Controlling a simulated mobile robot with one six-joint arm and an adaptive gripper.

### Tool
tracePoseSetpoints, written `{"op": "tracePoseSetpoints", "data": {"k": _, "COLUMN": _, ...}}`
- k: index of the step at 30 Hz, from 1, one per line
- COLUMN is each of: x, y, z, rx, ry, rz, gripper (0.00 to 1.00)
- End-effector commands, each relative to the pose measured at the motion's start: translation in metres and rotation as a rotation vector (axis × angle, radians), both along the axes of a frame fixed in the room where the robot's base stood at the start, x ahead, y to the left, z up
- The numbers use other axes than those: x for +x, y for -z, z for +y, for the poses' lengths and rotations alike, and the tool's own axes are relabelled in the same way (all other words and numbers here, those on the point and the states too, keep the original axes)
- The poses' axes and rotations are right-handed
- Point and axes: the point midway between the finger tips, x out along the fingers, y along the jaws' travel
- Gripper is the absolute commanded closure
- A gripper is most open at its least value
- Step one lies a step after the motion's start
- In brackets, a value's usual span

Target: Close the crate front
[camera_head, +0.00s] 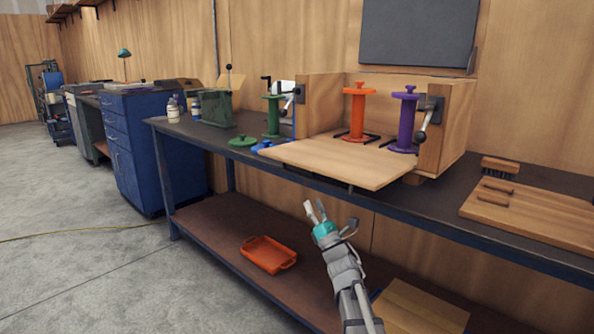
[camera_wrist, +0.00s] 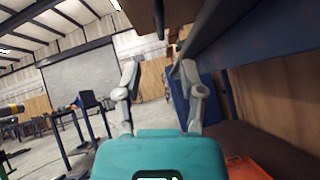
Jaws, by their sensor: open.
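The wooden crate (camera_head: 455,125) stands on the workbench. Its front panel (camera_head: 340,163) is folded down, lying about level and jutting out past the bench's front edge. An orange spool (camera_head: 357,112) and a purple spool (camera_head: 405,120) stand upright in the crate. Levers with dark ball ends sit at the crate's left post (camera_head: 299,95) and right post (camera_head: 430,105). My gripper (camera_head: 314,209) is open and empty, below and in front of the panel, apart from it. In the wrist view, my gripper's two fingers (camera_wrist: 158,80) are spread with nothing between them.
The dark workbench (camera_head: 490,232) has a lower shelf with an orange tray (camera_head: 268,254). Green and blue lids (camera_head: 243,141) lie left of the panel, near a green spool (camera_head: 272,115). A wooden board (camera_head: 535,218) and brush (camera_head: 500,167) lie right. The floor in front is clear.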

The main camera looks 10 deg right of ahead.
Motion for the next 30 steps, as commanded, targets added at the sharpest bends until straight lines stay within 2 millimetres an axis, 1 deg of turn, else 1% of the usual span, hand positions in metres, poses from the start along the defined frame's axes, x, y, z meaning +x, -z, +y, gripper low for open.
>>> {"op": "tracePoseSetpoints", "data": {"k": 1, "x": 0.006, "y": -0.008, "z": 0.002, "rx": 0.0, "ry": -0.001, "rz": -0.001, "gripper": 0.49}}
{"op": "tracePoseSetpoints", "data": {"k": 18, "x": 0.048, "y": -0.052, "z": 0.019, "rx": 0.001, "ry": -0.001, "rz": 0.0, "gripper": 0.49}}
{"op": "tracePoseSetpoints", "data": {"k": 24, "x": 0.062, "y": -0.065, "z": 0.025, "rx": 0.0, "ry": 0.001, "rz": 0.001, "gripper": 0.49}}
{"op": "tracePoseSetpoints", "data": {"k": 30, "x": 0.07, "y": -0.072, "z": 0.028, "rx": 0.0, "ry": 0.001, "rz": 0.001, "gripper": 0.49}}
